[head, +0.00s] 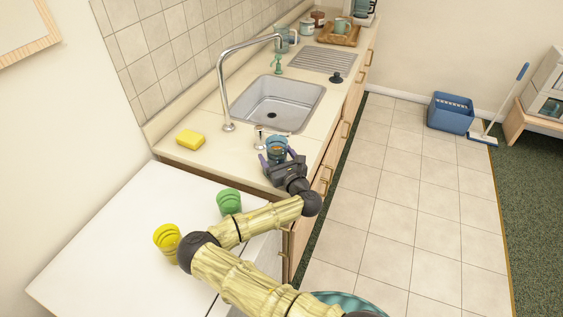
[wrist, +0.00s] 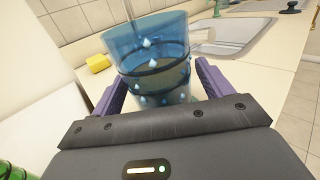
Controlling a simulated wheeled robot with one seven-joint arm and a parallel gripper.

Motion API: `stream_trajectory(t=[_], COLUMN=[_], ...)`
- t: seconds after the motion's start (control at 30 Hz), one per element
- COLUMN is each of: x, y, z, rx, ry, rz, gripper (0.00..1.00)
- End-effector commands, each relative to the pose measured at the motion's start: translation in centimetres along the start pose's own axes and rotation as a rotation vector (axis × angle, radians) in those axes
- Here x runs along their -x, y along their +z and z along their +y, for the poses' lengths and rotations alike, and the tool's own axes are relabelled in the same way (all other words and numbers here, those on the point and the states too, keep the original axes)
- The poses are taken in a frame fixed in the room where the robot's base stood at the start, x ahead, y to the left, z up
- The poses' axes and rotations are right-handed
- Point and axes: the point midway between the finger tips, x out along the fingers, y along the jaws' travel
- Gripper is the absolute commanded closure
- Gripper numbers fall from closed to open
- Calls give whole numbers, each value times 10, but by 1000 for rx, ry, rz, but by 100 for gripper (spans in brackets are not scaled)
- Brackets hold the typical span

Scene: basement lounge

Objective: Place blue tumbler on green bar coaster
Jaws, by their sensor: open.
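The blue tumbler (head: 277,146) stands upright on the counter, near its front edge and in front of the sink. In the wrist view the see-through blue tumbler (wrist: 150,55), with dark bands and light drop marks, stands between the purple fingers. My gripper (head: 280,158) is open, with one finger on each side of the tumbler; I cannot tell whether either finger touches it. The fingers also show in the wrist view (wrist: 158,88). I cannot make out a green bar coaster in either view.
A green cup (head: 229,201) and a yellow cup (head: 167,239) stand on the white surface (head: 105,240) near my arm. A yellow sponge (head: 190,138) lies left of the tumbler. The faucet (head: 224,90) and sink (head: 278,103) are behind it. A wooden tray (head: 338,40) sits far back.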

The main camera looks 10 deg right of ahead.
Motion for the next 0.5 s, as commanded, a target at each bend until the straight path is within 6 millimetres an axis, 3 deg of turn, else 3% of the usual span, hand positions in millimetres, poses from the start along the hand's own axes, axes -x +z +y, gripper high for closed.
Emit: stream_trajectory(t=[0.17,0.5], x=[13,73], y=[0,-1], z=[-1,-2], rx=[2,3], ry=[-3,-5], rz=[1,2], gripper=[21,21])
